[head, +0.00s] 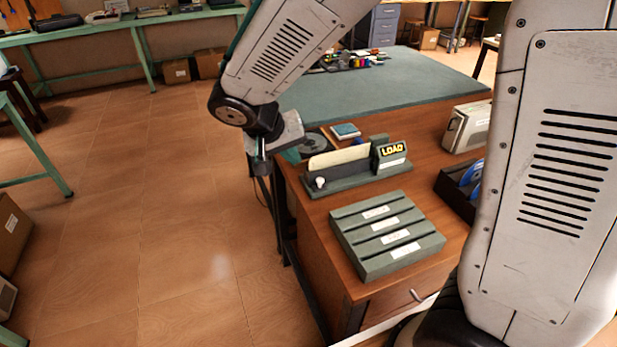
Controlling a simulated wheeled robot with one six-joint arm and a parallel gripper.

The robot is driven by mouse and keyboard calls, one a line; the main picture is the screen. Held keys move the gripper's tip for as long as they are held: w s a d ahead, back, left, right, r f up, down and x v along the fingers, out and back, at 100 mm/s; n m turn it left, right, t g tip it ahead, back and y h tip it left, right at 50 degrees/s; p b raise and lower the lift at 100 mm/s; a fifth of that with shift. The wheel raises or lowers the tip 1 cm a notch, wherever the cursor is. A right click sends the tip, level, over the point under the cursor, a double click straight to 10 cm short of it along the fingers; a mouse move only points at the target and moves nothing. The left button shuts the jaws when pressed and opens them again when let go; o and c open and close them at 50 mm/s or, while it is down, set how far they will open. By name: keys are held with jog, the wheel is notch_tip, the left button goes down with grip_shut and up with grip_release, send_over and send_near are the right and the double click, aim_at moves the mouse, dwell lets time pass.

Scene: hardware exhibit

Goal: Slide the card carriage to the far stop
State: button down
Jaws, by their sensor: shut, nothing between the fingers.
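The card carriage holds an upright cream card (339,157) and has a white knob (320,182) at its front. It sits at the left part of a dark green rail base (368,178) on the wooden desk. A block with a yellow LOAD sign (391,150) stands at the base's right end. My gripper (262,166) points down at the left, beyond the desk's left edge in the picture, apart from the knob. It is shut and empty. My arm link hides part of the desk behind it.
A green slotted rack (386,236) with white labels lies in front of the rail base. Behind it are a dark disc (313,143) and a small teal box (345,131). A beige device (467,127) and a dark tray (456,190) stand right. Open floor lies left.

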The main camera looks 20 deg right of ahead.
jog(key=shift+t, duration=0.3)
jog(key=x, duration=0.4)
jog(key=a+x, duration=0.1)
jog(key=x, duration=0.8)
jog(key=shift+w+a+f, duration=0.15)
jog(key=shift+w+f, duration=0.3)
jog(key=shift+f, duration=0.05)
jog(key=shift+d+f, duration=0.1)
jog(key=shift+d, duration=0.35)
jog(key=shift+d, duration=0.1)
